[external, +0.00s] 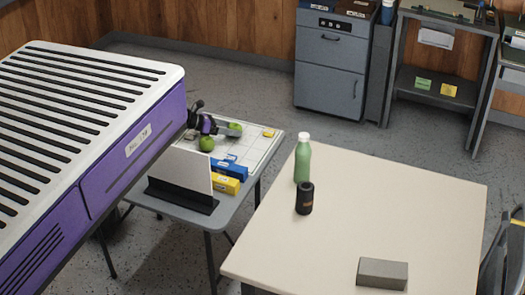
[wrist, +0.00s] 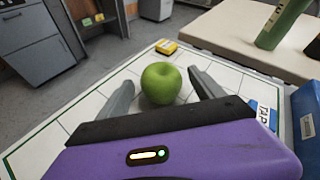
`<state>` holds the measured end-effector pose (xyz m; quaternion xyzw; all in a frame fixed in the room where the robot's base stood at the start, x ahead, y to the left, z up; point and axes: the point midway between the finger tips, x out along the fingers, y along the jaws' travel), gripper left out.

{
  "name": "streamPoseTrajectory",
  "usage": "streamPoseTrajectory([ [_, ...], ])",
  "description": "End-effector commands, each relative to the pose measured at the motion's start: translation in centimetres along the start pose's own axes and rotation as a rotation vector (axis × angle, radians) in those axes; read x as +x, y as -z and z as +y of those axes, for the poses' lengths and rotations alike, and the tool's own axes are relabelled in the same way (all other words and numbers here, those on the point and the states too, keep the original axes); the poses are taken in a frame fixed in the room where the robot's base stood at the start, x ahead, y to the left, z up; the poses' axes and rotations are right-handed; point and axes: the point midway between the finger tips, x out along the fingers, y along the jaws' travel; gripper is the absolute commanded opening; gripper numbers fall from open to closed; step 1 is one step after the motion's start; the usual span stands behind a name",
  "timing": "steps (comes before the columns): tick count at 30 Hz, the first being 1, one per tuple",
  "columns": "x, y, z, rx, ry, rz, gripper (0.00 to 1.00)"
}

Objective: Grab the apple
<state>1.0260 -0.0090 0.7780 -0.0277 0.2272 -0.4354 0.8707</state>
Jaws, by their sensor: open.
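A green apple (wrist: 160,84) with a short stem stands on the white gridded mat. It also shows in the external view (external: 235,126), partly covered by a grey finger. My gripper (wrist: 161,80) is open, with one finger on each side of this apple and a gap visible on both sides. In the external view my gripper (external: 230,129) is low over the far part of the small table. A second round green fruit (external: 206,143), apple-like, sits nearer the camera beside my gripper; I cannot make it out in the wrist view.
A white upright panel on a dark base (external: 183,198), a blue box (external: 230,170) and a yellow box (external: 225,184) stand near. A small yellow item (external: 268,132) lies beyond the apple. The larger table (external: 430,200) holds a green bottle (external: 303,160) and dark cup (external: 305,199).

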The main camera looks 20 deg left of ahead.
Motion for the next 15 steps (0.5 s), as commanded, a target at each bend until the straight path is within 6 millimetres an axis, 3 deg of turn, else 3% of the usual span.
streamPoseTrajectory([
  [5,-0.03,-0.03,0.01,0.0,0.0,0.0,0.77],
  [15,-0.03,-0.01,-0.01,0.0,0.0,0.0,0.11],
])
